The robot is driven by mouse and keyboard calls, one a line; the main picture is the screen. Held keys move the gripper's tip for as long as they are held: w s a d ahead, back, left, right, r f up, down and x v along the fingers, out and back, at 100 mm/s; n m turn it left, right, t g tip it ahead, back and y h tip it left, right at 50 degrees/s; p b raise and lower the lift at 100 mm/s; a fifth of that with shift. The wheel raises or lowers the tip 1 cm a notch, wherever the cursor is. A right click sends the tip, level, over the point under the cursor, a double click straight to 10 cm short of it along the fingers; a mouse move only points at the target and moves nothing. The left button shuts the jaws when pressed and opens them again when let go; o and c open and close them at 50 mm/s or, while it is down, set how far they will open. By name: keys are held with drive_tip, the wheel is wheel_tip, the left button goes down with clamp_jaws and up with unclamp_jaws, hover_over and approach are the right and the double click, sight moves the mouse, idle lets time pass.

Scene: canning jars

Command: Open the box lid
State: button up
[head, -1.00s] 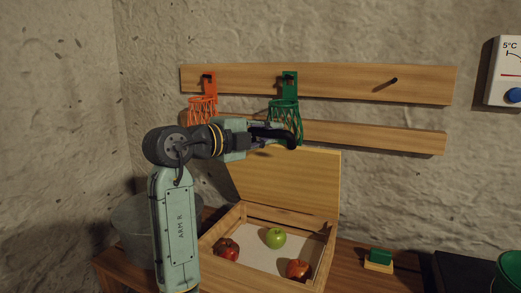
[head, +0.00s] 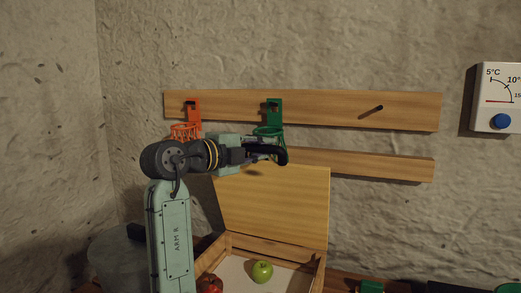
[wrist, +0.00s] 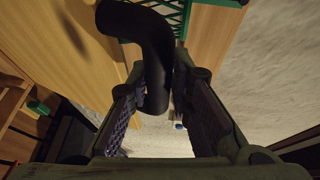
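The wooden box (head: 318,272) is in the lower middle of the head view, cut off by the bottom edge. Its lid (head: 285,205) stands raised at the back of the box, leaning slightly, and the inside shows. A green apple (head: 262,271) and a red apple (head: 210,284) lie inside. My gripper (head: 272,152) is just above the lid's top edge. In the wrist view its two fingers (wrist: 158,105) stand apart, with a bent black piece (wrist: 150,50) between them and gaps beside it. Whether that piece belongs to the lid is unclear.
A thermometer panel (head: 500,95) is at right. The wall between is bare.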

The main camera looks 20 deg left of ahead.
drive_tip(key=shift+o, duration=0.8)
drive_tip(key=v, duration=1.2)
drive_tip(key=shift+c, duration=0.2)
